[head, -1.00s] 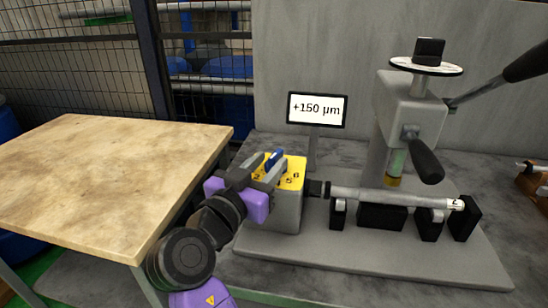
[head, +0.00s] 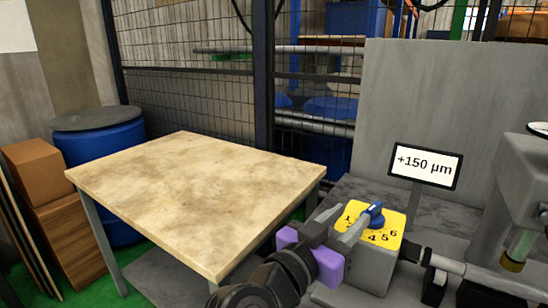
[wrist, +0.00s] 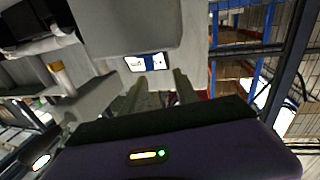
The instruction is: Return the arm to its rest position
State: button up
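My gripper (head: 342,222), purple with two grey fingers, is at the lower middle of the head view. It is just left of a yellow dial face (head: 383,238) with numbers and a blue knob (head: 374,213), on top of a grey block. In the wrist view my gripper (wrist: 160,92) has its two fingers apart with nothing held between them. In the head view the fingers overlap the dial's left edge; I cannot tell whether they touch anything there. The knob is not clearly visible in the wrist view.
A display (head: 426,166) reading +150 µm stands behind the dial. A grey fixture with a shaft (head: 480,274) is at right, partly cut off. A wooden-topped table (head: 190,195) with a clear top stands left. A blue barrel (head: 105,150) and boxes (head: 60,215) are beyond it.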

jog(key=w+a+r+n+t+y, duration=0.1)
jog(key=w+a+n+t+y, duration=0.25)
jog(key=a+n+t, duration=0.2)
jog(key=s+a+f+n+y, duration=0.1)
jog(key=s+f+n+y, duration=0.1)
jog(key=f+n+y, duration=0.1)
jog(key=s+a+f+n+t+y, duration=0.1)
jog(key=s+f+n+y, duration=0.1)
jog(key=f+n+y, duration=0.1)
jog(key=s+a+f+n+t+y, duration=0.1)
jog(key=s+f+n+y, duration=0.2)
jog(key=y, duration=0.3)
jog(key=shift+a+f, duration=0.3)
jog(key=shift+f, duration=0.45)
jog(key=s+d+f+m+g+h, duration=0.15)
jog(key=s+d+f, duration=0.25)
jog(key=s, duration=0.8)
jog(key=s+d+f+m+g+y, duration=0.15)
jog(key=s+d+f, duration=0.25)
jog(key=s, duration=0.8)
jog(key=s+d+f+m+g+h, duration=0.2)
jog(key=s+d+f, duration=0.2)
jog(key=s, duration=0.8)
notch_tip(320, 180, up, 13)
jog(key=p, duration=1.3)
jog(key=shift+r+t+y, duration=0.1)
jog(key=shift+t+y, duration=0.15)
